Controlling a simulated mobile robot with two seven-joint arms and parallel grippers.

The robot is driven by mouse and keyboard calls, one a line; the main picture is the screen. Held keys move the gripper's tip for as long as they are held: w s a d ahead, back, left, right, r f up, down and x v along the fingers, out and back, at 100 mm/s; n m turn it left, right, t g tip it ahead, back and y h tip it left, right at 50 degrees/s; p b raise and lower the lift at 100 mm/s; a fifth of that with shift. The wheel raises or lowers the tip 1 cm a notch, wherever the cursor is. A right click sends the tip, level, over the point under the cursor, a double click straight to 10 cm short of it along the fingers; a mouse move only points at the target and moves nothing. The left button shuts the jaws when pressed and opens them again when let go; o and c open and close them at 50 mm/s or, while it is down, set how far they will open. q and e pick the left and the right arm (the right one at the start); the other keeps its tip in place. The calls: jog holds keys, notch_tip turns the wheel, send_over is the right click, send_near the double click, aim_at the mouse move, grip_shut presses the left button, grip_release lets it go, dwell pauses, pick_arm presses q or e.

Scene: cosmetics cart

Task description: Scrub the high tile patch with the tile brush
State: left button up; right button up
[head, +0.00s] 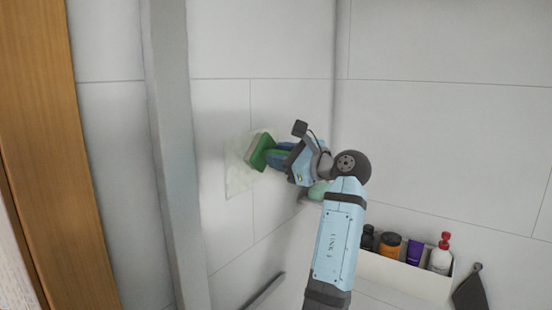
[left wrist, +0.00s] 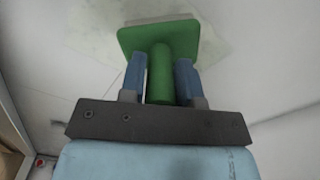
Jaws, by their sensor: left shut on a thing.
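The tile brush (head: 261,151) has a green back, a green handle and a pale bristle side. My left gripper (head: 280,156) is shut on its handle and holds it with the bristle side toward the wall. The tile patch (head: 237,182) is a pale greenish smudge on the left tiled wall, and the brush is at its right part, seemingly against it. In the left wrist view the brush (left wrist: 157,40) stands between the blue fingers of my left gripper (left wrist: 160,80), with the patch (left wrist: 205,40) behind it. My right gripper is not in view.
A white wall shelf (head: 405,275) at lower right holds several bottles, with a dark cloth (head: 470,292) hanging beside it. A grey vertical post (head: 175,150) stands left of the patch. A grey bar (head: 263,292) is low on the wall. A pale green object (head: 318,190) shows below my gripper.

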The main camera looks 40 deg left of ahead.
pick_arm(q)
jog(key=w+a, duration=0.1)
jog(key=w, duration=0.7)
jog(key=shift+w, duration=0.3)
dwell(0.4)
jog(key=shift+w+d, duration=0.15)
jog(key=shift+d, duration=1.35)
jog(key=shift+w+d, duration=0.15)
jog(key=shift+d, duration=1.3)
jog(key=d, duration=0.3)
jog(key=shift+w, duration=0.2)
jog(key=shift+a+f, duration=0.1)
